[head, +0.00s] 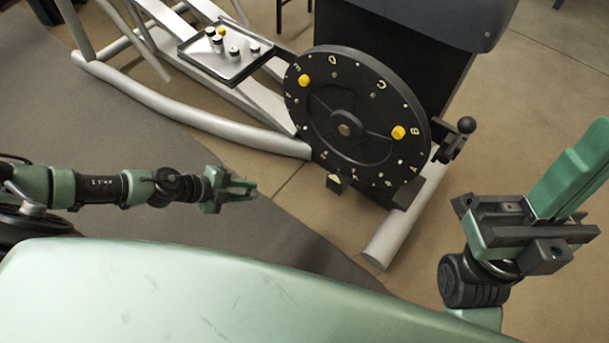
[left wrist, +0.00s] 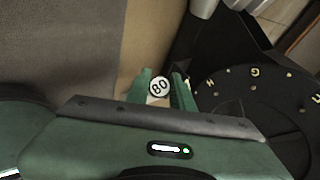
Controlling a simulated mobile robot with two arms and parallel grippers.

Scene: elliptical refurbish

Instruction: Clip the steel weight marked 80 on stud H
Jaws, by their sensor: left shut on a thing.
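The weight marked 80 (left wrist: 159,87) is a small piece with a white round face and black number. It sits between the fingers of my left gripper (left wrist: 164,90), which is shut on it. In the head view my left gripper (head: 241,189) is left of the black wheel (head: 345,172), apart from it, and the weight is hard to make out.
Yellow weights sit on the wheel at upper left (head: 304,80) and right (head: 398,132). A tray (head: 195,55) with several weights stands on the machine's frame. A black-knobbed handle (head: 466,125) sticks out at the wheel's right. Floor is open between my left gripper and the wheel.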

